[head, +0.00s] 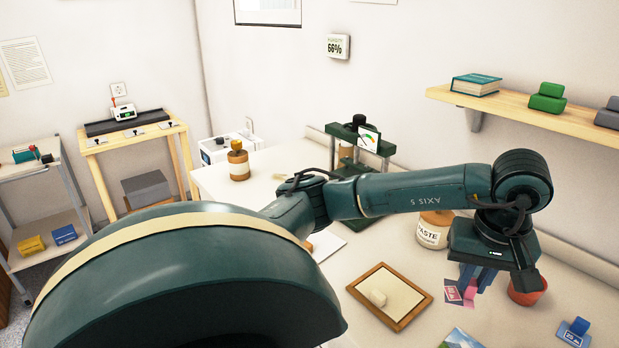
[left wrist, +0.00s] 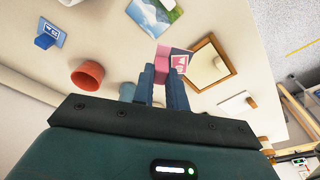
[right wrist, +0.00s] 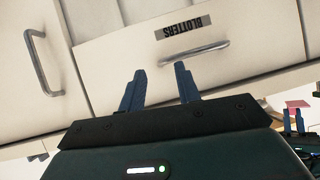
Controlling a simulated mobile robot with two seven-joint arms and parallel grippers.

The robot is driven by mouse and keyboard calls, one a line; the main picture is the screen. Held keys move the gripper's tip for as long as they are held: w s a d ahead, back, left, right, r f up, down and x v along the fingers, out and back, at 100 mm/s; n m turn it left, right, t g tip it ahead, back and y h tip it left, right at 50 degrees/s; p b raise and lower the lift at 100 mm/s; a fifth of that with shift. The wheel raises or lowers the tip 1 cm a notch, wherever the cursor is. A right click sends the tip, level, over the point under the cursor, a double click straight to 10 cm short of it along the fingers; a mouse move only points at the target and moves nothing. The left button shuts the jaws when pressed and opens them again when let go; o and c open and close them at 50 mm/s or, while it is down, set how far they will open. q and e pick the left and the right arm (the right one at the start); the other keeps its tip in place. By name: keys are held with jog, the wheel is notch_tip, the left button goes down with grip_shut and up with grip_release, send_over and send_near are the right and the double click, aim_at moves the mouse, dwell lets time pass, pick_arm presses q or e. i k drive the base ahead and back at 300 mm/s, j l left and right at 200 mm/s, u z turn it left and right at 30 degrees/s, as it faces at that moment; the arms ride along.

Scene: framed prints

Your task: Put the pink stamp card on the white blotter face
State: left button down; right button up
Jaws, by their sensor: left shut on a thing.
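My left gripper (head: 477,280) is shut on the pink stamp card's pink block, above the table. The pink stamp card (head: 453,292) has a printed face and also shows beyond the fingertips in the left wrist view (left wrist: 179,63). Which pale surface is the white blotter face is not certain. My right gripper (right wrist: 160,85) is open and empty before a drawer labelled BLOTTERS (right wrist: 110,60).
A terracotta pot (head: 528,291) stands just right of my left gripper; a paste jar (head: 433,232) is behind. A blue stamp card (head: 574,331) and a picture print (head: 460,340) lie nearer the front. A white sheet (head: 325,244) lies left, partly hidden by my arm.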

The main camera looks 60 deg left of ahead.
aim_at(320, 239)
jog(key=k+j, duration=0.1)
jog(key=j, duration=0.45)
jog(key=k+j, duration=0.1)
jog(key=j, duration=1)
jog(key=k, duration=0.05)
